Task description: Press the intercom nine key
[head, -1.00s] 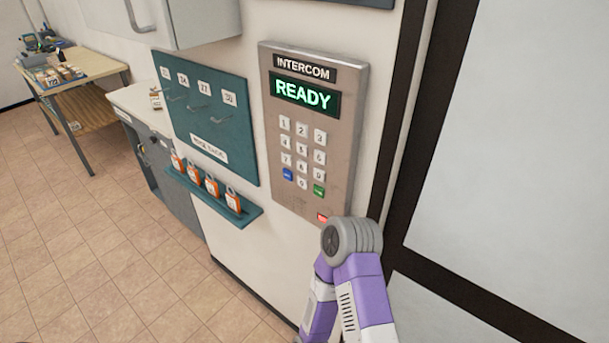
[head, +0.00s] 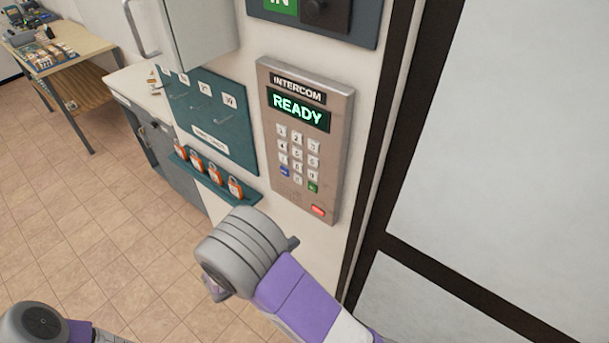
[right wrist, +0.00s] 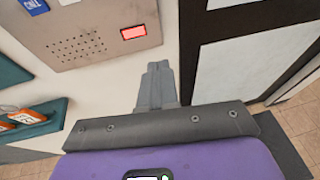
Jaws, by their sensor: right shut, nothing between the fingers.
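The intercom (head: 340,120) is a metal panel on the wall with a lit screen reading READY. Its nine key (head: 313,175) is a small pale key at the right of the keypad's third number row, just above a green key. My right gripper (head: 293,243) is below the panel and apart from it, mostly hidden behind my grey wrist. In the right wrist view its fingers (right wrist: 157,72) are closed together and empty, pointing toward the panel's lower part. That view shows the speaker holes and red button (right wrist: 133,32), but not the nine key. My left gripper is out of view.
A teal hook board (head: 215,115) and a shelf with several orange padlocks (head: 214,174) are left of the intercom. A dark door frame (head: 385,150) stands to the right. A grey cabinet (head: 200,35) and a dark panel (head: 350,25) are above.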

